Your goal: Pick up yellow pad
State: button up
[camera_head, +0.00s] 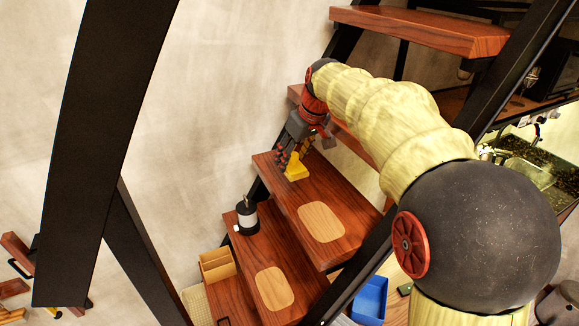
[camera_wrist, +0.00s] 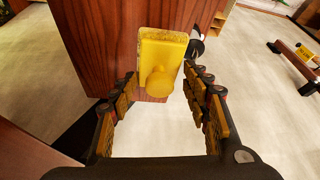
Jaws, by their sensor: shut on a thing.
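The yellow pad (camera_head: 296,170) is a small flat block with a round knob, at the far left part of a wooden stair tread (camera_head: 352,202). In the wrist view the yellow pad (camera_wrist: 161,50) lies ahead, between my fingertips, with its knob toward me. My gripper (camera_head: 288,160) reaches down over the tread. In the wrist view my gripper (camera_wrist: 160,76) has its fingers on both sides of the pad and is shut on it. I cannot tell whether the pad rests on the tread or is slightly raised.
A light wooden board (camera_head: 321,222) lies on the same tread. Black stair beams (camera_head: 105,130) and a higher tread (camera_head: 420,32) stand close around the arm.

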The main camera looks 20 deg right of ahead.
jog(key=s+r+b, duration=0.1)
jog(key=s+r, duration=0.2)
jog(key=s, duration=0.2)
jog(key=s+a+r+b, duration=0.1)
jog(key=s+r, duration=0.2)
jog(key=s, duration=0.3)
jog(key=shift+s+a+r, duration=0.15)
jog(key=shift+r, duration=0.15)
jog(key=o, duration=0.6)
jog(key=shift+c, duration=0.2)
jog(key=c, duration=0.4)
